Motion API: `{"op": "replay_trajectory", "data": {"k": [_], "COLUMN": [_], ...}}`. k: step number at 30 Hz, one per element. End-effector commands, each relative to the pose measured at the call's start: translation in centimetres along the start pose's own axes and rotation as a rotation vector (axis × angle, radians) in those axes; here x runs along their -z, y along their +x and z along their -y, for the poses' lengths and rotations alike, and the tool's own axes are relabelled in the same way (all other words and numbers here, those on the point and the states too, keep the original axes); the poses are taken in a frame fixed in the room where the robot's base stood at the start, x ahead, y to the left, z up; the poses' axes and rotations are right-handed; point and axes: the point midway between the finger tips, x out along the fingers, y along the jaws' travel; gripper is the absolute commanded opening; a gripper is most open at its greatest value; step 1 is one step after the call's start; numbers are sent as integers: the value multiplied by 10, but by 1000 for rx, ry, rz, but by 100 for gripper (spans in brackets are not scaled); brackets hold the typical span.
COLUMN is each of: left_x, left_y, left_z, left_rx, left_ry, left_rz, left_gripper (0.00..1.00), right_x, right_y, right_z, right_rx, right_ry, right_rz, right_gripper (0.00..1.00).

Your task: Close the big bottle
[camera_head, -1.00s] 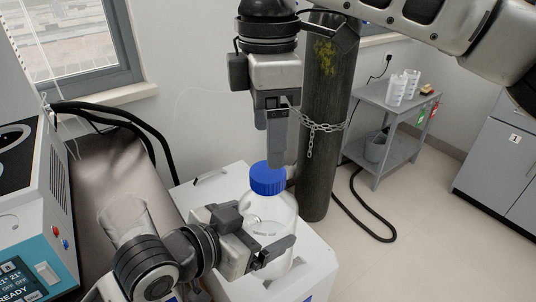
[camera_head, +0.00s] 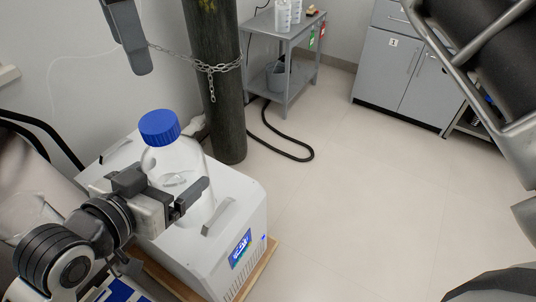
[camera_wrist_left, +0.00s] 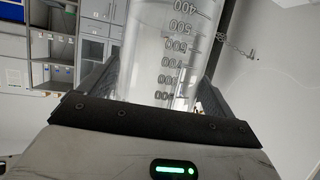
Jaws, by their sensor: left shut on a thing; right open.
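The big bottle (camera_head: 180,160) is clear glass, and its blue cap (camera_head: 159,127) sits on its neck. It looks upright, over the top of a white device. My left gripper (camera_head: 178,199) is shut on the bottle's body, with its fingers around the glass. The left wrist view shows the bottle (camera_wrist_left: 165,50) between the fingers, with printed volume marks. My right gripper (camera_head: 140,62) is open and empty at the upper left, with its fingertips pointing down above the cap and apart from it. Its upper part is cut off by the frame edge.
The white device (camera_head: 232,215) has a small screen. A dark gas cylinder (camera_head: 222,90) with a chain stands behind the bottle. A grey cart (camera_head: 285,45) and a grey cabinet (camera_head: 385,70) stand farther back. The floor at right is clear.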

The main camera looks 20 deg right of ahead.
Motion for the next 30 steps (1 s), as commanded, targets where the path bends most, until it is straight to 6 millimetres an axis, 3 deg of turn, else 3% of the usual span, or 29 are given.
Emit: {"op": "replay_trajectory", "data": {"k": [4, 8, 13, 18, 21, 23, 30], "left_x": [4, 4, 4, 4, 4, 4, 4], "left_y": [-1, -1, -1, -1, -1, -1, -1], "left_z": [0, 0, 0, 0, 0, 0, 0], "left_rx": [0, 1, 0, 1, 1, 1, 1], "left_ry": [2, 2, 2, 2, 2, 2, 2], "left_rz": [-12, -12, -12, -12, -12, -12, -12], "left_gripper": [25, 25, 25, 25, 25, 25, 25], "right_x": [-9, -31, -87, -155, -172, -172, -142], "right_y": [12, 35, 76, 135, 178, 205, 301], "right_z": [-18, -53, -105, -134, -136, -132, -95], "right_rx": [-49, -154, -329, -482, -529, -539, -524], "right_ry": [79, 259, 610, 953, 1063, 1096, 1155], "right_rz": [-34, -93, -172, -225, -268, -305, -500], "right_gripper": [73, 73, 73, 73, 73, 73, 73]}}
